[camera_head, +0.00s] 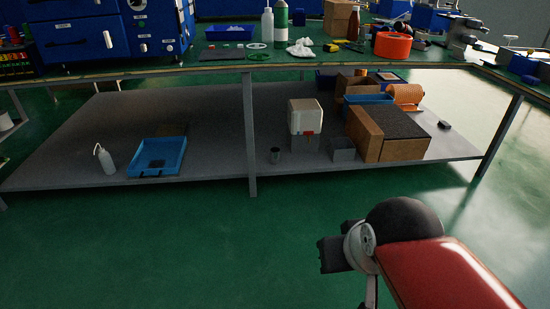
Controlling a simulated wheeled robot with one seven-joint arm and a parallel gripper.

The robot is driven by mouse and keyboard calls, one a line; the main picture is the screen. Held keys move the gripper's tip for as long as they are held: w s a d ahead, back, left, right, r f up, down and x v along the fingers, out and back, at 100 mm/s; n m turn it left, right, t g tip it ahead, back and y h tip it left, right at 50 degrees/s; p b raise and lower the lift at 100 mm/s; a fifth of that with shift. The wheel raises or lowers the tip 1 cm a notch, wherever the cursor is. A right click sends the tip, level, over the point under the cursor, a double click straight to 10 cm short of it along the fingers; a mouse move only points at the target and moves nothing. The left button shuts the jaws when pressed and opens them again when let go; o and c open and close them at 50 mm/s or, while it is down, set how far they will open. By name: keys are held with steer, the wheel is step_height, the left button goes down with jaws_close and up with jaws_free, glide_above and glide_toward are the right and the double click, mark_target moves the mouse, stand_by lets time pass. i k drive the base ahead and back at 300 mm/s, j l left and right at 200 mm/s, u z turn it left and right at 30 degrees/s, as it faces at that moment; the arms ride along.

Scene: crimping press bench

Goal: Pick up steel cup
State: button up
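A small dark grey metal cup (275,154) stands upright on the lower shelf of the bench, just left of a white box-shaped container. It looks like the steel cup and nothing hides it. My arm, with a red link and a black rounded joint, shows at the bottom right. Dark blocky parts at its left end may be my gripper (331,254). They are well in front of the shelf and far from the cup. I cannot make out fingers or anything held.
The lower shelf (215,135) holds a white squeeze bottle (104,158), a blue tray (158,157), a white container (304,117), a grey bin (343,149) and cardboard boxes. The tabletop is above; a bench leg (249,135) stands left of the cup. Green floor in front is clear.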

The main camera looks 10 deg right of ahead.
mark_target(275, 156)
steer(key=i+u, duration=0.1)
steer(key=u, duration=0.6)
steer(key=i+l+u, duration=0.35)
steer(key=l, duration=0.25)
steer(key=i+l+u, duration=0.2)
steer(key=l, duration=0.15)
steer(key=l+u, duration=0.2)
steer(key=l, duration=0.15)
steer(key=i+l+u, duration=0.2)
steer(key=l, duration=0.2)
steer(key=i+l, duration=0.1)
steer(key=l, duration=0.45)
steer(key=i+l, duration=0.1)
steer(key=l, duration=0.45)
steer(key=i+l, duration=0.1)
steer(key=l, duration=0.5)
steer(key=i+l+u, duration=0.1)
steer(key=l, duration=0.45)
